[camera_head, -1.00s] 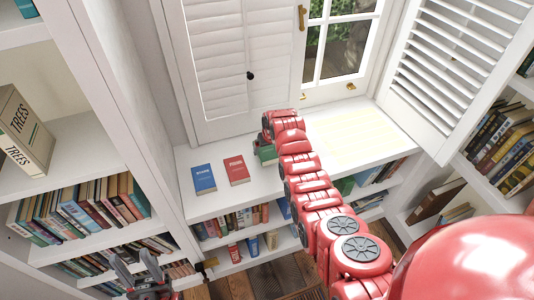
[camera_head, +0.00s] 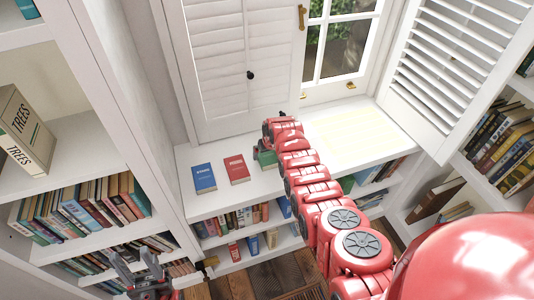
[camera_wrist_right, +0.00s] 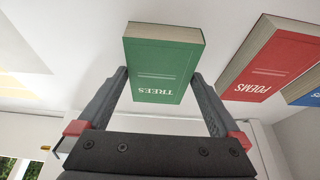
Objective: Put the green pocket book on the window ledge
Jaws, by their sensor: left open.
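The green pocket book (camera_wrist_right: 165,68), titled TREES, is between the fingers of my right gripper (camera_wrist_right: 160,76) in the right wrist view. The fingers appear to close on its two sides. In the head view a small part of the green book (camera_head: 266,158) shows below the end of my right arm, over or on the white window ledge (camera_head: 225,199). I cannot tell whether it touches the ledge. My right fingers are hidden there. My left gripper (camera_head: 140,277) is open and empty at the bottom left, beside the left shelves.
A blue book (camera_head: 203,178) and a red POEMS book (camera_head: 236,169) lie on the ledge left of the green one. A pale yellow patch (camera_head: 360,137) marks the ledge on the right. White shutters (camera_head: 455,65) flank the window. Full bookshelves (camera_head: 75,212) stand on both sides.

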